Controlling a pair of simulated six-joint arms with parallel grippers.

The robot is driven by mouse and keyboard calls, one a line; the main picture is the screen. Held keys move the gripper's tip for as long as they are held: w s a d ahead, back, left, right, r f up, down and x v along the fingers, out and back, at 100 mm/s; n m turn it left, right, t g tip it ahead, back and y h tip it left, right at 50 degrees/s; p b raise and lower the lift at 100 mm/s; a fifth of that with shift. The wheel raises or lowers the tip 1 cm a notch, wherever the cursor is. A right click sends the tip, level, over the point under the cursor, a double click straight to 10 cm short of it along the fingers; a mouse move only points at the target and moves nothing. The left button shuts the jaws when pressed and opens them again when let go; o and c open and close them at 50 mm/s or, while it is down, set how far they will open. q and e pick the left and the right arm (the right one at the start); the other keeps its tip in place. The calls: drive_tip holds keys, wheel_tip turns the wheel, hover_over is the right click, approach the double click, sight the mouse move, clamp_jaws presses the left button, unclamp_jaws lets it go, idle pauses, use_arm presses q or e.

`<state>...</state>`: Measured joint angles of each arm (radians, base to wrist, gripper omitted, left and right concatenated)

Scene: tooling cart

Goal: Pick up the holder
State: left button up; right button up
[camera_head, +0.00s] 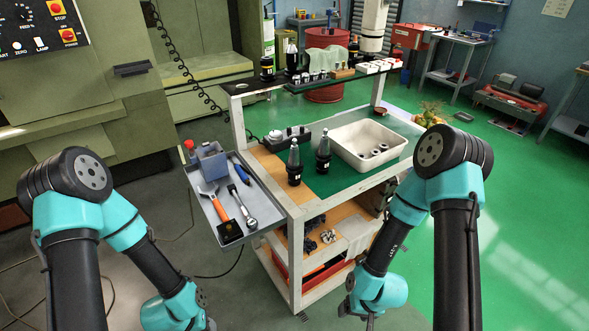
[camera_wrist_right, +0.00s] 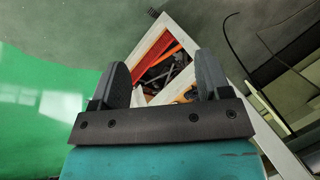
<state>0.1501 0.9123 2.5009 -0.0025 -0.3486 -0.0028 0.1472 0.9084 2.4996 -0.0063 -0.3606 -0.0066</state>
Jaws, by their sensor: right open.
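Two dark tool holders with grey tapered tops stand upright on the cart's upper surface. One holder (camera_head: 294,165) is near the front left corner, and the other holder (camera_head: 323,153) is just right of it and slightly behind. I cannot tell which one the task means. My right gripper (camera_wrist_right: 162,78) is open and empty in the right wrist view, with the cart's lower shelf beyond its fingers. It hangs low in front of the cart, well away from both holders. My left arm reaches the bottom edge of the head view, and its gripper is out of frame.
A white bin (camera_head: 368,158) with a few metal rings stands right of the holders. A grey side tray (camera_head: 262,205) carries a wrench, a ratchet and a small box. A raised black shelf (camera_head: 262,84) with more tooling crosses the cart's back.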

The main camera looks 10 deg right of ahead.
drive_tip(key=w+r+n+t, duration=0.2)
drive_tip(key=w+r+t, duration=0.25)
drive_tip(key=w, duration=0.45)
drive_tip(key=n+t+y, duration=0.4)
drive_tip(key=n+t, duration=0.1)
drive_tip(key=t, duration=0.6)
approach(297, 158)
drive_tip(key=v, duration=0.6)
drive_tip(key=shift+w+a+r, duration=0.1)
drive_tip(key=shift+w+r, duration=0.05)
drive_tip(key=shift+r, duration=0.35)
drive_tip(key=shift+w, duration=0.1)
drive_tip(key=x, duration=1.2)
drive_tip(key=shift+f, duration=0.25)
drive_tip(key=shift+w, duration=0.1)
drive_tip(key=shift+f+x, duration=0.2)
drive_tip(key=shift+x, duration=2.3)
